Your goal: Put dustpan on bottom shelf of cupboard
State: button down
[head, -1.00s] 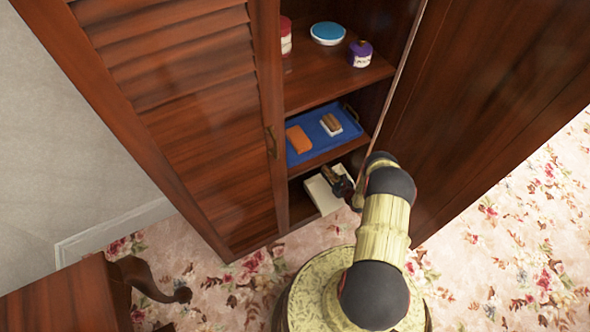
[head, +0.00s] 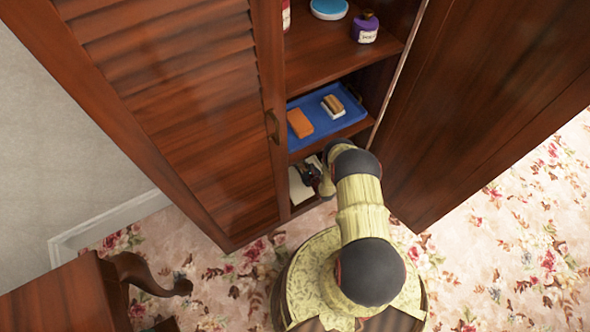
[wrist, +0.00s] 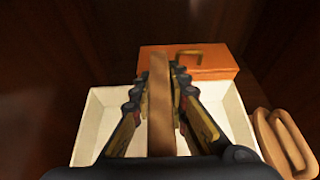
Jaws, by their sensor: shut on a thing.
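The dustpan (head: 299,190) is a cream, shallow pan, partly inside the lowest compartment of the cupboard (head: 270,60). In the wrist view, the cream pan (wrist: 236,112) spreads to both sides below my fingers, and its brown handle (wrist: 160,105) runs up between them. My gripper (wrist: 160,95) is shut on this handle. In the head view, my gripper (head: 311,171) is in the bottom opening, partly hidden by my arm. I cannot tell whether the pan touches the bottom shelf.
An orange box with a handle (wrist: 190,60) stands behind the pan. A tan looped thing (wrist: 285,143) lies at its right. Above is a shelf with a blue tray (head: 330,118) holding an orange block (head: 300,123) and a brush (head: 333,106). The cupboard's right door (head: 470,90) stands open.

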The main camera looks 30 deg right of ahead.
aim_at(295, 171)
jog(key=shift+w+a+f, duration=0.35)
jog(key=shift+a+f, duration=0.2)
jog(key=shift+f, duration=0.05)
notch_tip(295, 171, down, 4)
jog(key=shift+a+r+b, duration=0.15)
jog(key=shift+r+b, duration=0.05)
jog(key=shift+b, duration=0.85)
jog(key=shift+r, duration=0.1)
jog(key=c, duration=1.8)
grip_release()
jog(key=shift+o, duration=0.3)
jog(key=p+v, duration=0.4)
jog(key=v, duration=0.7)
jog(key=shift+s+r+p, duration=0.1)
jog(key=shift+s+p, duration=0.2)
jog(key=shift+s, duration=0.2)
